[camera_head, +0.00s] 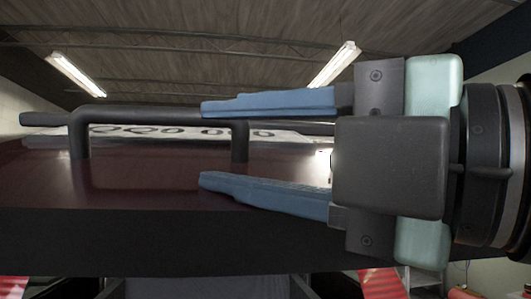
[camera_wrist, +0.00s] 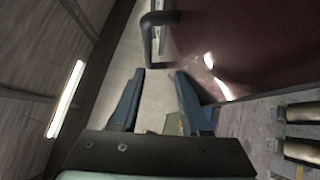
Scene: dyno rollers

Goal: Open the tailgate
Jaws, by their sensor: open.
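The tailgate appears as a dark maroon panel (camera_head: 150,185) with a black front edge, spanning the left and middle of the head view. A black bar handle (camera_head: 160,115) with two legs stands on it. In the wrist view the handle (camera_wrist: 147,38) is at top centre, and the maroon panel (camera_wrist: 250,45) fills the upper right. My gripper (camera_head: 205,144) reaches in from the right with blue fingers spread and nothing between them. In the wrist view the handle lies just beyond the fingertips (camera_wrist: 160,74). In the head view the upper finger overlaps the handle's right corner. Contact cannot be told.
A long dark rod (camera_head: 42,118) and a white lettered strip (camera_head: 150,131) show behind the handle. Red-and-white striped pieces (camera_head: 384,284) stand below the panel. Metal cylinders (camera_wrist: 302,150) show at the lower right of the wrist view. The space above the handle looks clear.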

